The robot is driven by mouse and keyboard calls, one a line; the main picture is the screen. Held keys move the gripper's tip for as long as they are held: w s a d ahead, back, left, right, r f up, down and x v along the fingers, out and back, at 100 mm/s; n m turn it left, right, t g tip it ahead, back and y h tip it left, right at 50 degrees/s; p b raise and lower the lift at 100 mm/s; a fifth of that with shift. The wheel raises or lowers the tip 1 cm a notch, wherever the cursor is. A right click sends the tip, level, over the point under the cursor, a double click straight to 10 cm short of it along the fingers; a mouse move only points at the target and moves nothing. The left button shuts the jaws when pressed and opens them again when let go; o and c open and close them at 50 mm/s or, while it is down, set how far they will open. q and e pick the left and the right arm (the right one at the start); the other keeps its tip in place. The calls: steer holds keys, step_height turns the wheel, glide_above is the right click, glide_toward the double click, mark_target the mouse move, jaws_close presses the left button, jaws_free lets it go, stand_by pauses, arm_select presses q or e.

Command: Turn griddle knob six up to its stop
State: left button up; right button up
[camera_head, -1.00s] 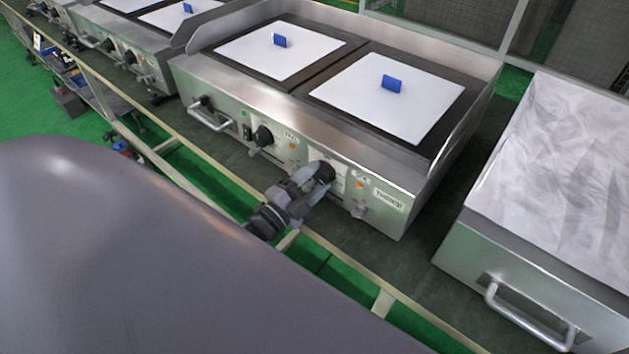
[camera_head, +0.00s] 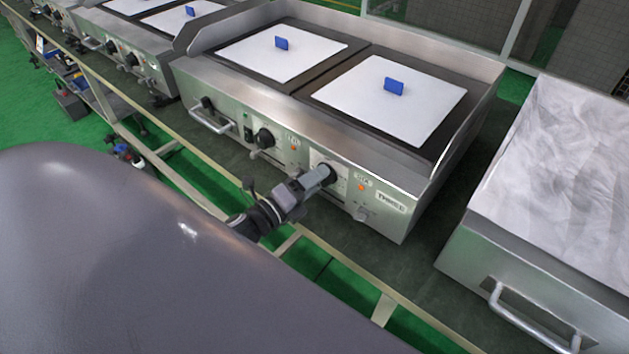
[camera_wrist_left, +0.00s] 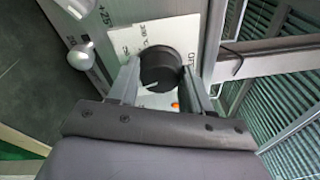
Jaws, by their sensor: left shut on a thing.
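The black round griddle knob (camera_head: 331,170) is the right-hand one on the front panel of the middle griddle (camera_head: 270,101). My left gripper (camera_head: 318,178) reaches it from the front. In the left wrist view the knob (camera_wrist_left: 160,66) sits between the two fingers of my left gripper (camera_wrist_left: 163,84), which is shut on it. A short white mark shows on the knob's lower edge. Behind it is a white scale plate with printed numbers, partly hidden by the knob and fingers; "OF" shows at its right. My right gripper is not in view.
A second black knob (camera_head: 264,138) is left on the same panel. A large steel appliance with a bar handle (camera_head: 530,320) stands at right. The dark bench gap between them is clear.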

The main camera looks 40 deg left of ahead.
arm_select(q)
steer(key=shift+m, duration=0.4)
steer(key=o, duration=1.1)
steer(key=shift+c, duration=0.2)
steer(key=shift+s, duration=0.1)
steer(key=v, duration=0.7)
